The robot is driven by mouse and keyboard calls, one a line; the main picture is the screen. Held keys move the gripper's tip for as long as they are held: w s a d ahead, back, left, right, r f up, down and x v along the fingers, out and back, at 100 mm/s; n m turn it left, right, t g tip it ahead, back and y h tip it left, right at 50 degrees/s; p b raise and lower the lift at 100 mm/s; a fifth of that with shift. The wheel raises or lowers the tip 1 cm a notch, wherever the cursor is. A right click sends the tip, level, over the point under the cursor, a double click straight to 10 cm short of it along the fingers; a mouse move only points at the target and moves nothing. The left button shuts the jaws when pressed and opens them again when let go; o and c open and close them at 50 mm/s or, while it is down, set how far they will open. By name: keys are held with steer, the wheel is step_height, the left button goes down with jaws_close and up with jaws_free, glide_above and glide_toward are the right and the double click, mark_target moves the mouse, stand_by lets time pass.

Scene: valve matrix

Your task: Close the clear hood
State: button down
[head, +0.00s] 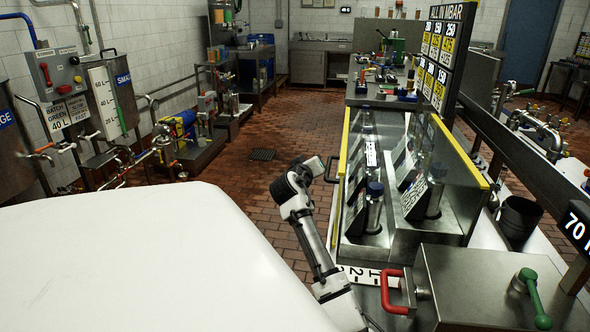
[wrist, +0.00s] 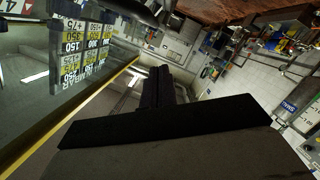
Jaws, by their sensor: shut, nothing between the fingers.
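The clear hood (head: 458,172) is a see-through panel with yellow edging over a steel filling station in the head view. A dark handle (head: 331,170) stands out from the station's left yellow-edged side. I cannot tell exactly how far the hood stands open. In the wrist view a yellow edge (wrist: 92,98) runs diagonally at left, beside a clear pane. My gripper (head: 328,165) is close to the dark handle; I cannot tell whether they touch. Its dark fingers (wrist: 158,85) are together and empty in the wrist view.
A steel box (head: 500,285) with a red handle (head: 392,291) and a green lever (head: 533,298) stands at front right. A pressure sign (head: 445,50) rises behind the hood. The brick floor (head: 240,190) left of the station is open. Valves and pipes line the left wall.

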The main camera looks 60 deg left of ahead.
steer(key=b+v, duration=0.1)
steer(key=v, duration=0.8)
steer(key=shift+w+d, duration=0.15)
steer(key=shift+w, duration=0.05)
